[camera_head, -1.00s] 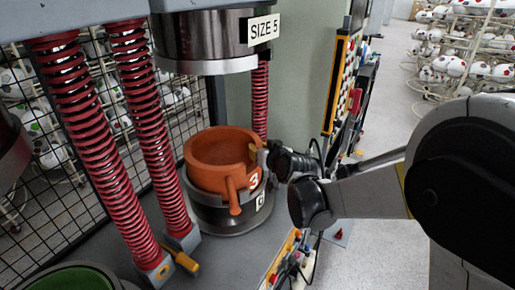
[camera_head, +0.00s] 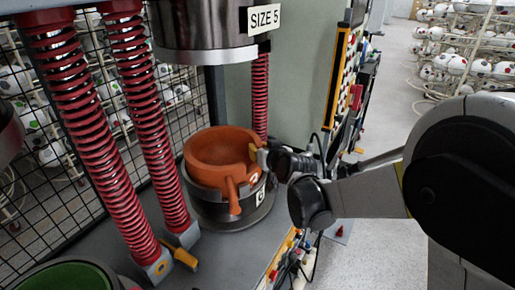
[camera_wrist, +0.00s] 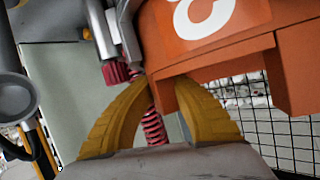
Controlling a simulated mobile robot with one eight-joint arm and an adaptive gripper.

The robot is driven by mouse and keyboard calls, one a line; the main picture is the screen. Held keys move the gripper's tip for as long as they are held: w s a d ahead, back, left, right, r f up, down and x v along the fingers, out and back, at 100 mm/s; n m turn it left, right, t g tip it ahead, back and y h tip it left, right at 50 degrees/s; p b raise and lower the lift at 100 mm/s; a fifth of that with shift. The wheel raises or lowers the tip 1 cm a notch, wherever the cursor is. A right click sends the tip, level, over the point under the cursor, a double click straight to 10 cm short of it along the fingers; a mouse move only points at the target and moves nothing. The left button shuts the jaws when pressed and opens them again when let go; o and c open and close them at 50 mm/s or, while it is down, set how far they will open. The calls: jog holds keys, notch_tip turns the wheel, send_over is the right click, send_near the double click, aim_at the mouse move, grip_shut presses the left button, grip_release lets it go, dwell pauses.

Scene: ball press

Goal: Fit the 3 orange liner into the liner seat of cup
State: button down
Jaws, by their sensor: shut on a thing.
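The orange liner (camera_head: 205,151), marked 3, is an open ring-shaped bowl with a stubby handle at its front. It also shows at the upper right of the wrist view (camera_wrist: 245,35). My gripper (camera_head: 257,155) is at the liner's right side, and its yellow fingers (camera_wrist: 160,95) are shut on the liner. The metal cup (camera_head: 222,212) is directly below, with a white label on its front right. The liner's lower part is at the cup's mouth and partly hidden by its rim. I cannot tell whether it is seated. The liner seat is hidden.
A metal press head (camera_head: 205,38) labelled SIZE 5 hangs above the liner. Red springs (camera_head: 150,115) stand close on the left, and another is behind. A green mould (camera_head: 70,277) is at the lower left. A tool panel (camera_head: 342,85) stands behind right.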

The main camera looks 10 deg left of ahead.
jog(key=shift+f+b, duration=0.45)
jog(key=shift+f, duration=0.15)
jog(key=c, duration=1.4)
grip_release()
jog(key=shift+s, duration=0.1)
jog(key=shift+s, duration=0.1)
jog(key=shift+s+d+f, duration=0.15)
jog(key=shift+s+d, duration=0.3)
jog(key=shift+s, duration=0.4)
jog(key=shift+s+d, duration=0.35)
jog(key=shift+s, duration=0.45)
jog(key=shift+s+d, duration=0.35)
jog(key=shift+s, duration=0.5)
jog(key=shift+s+d, duration=0.35)
jog(key=shift+s, duration=0.45)
